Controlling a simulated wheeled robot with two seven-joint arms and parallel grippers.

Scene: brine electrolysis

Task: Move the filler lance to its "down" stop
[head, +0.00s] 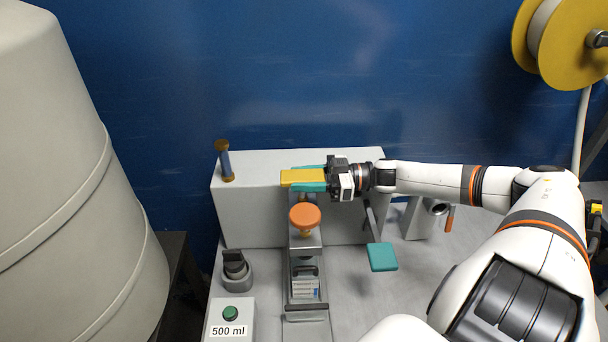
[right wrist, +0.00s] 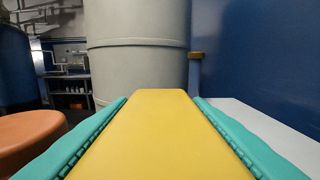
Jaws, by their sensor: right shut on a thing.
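My right gripper (head: 305,179) reaches in from the right and is shut on a yellow bar (head: 296,177), which looks like the handle of the filler lance. In the right wrist view the yellow bar (right wrist: 155,135) lies lengthwise between the two teal fingers, touching or nearly touching both. The bar is at about the top level of the grey housing (head: 250,215), above and behind an orange round knob (head: 304,216). The lance's tube and its stops cannot be made out. My left gripper is not in view.
A teal paddle (head: 382,257) on a lever is to the right. A black switch (head: 234,262) and a green button (head: 230,313) marked 500 ml are to the left. A large grey tank (head: 70,190) fills the left side.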

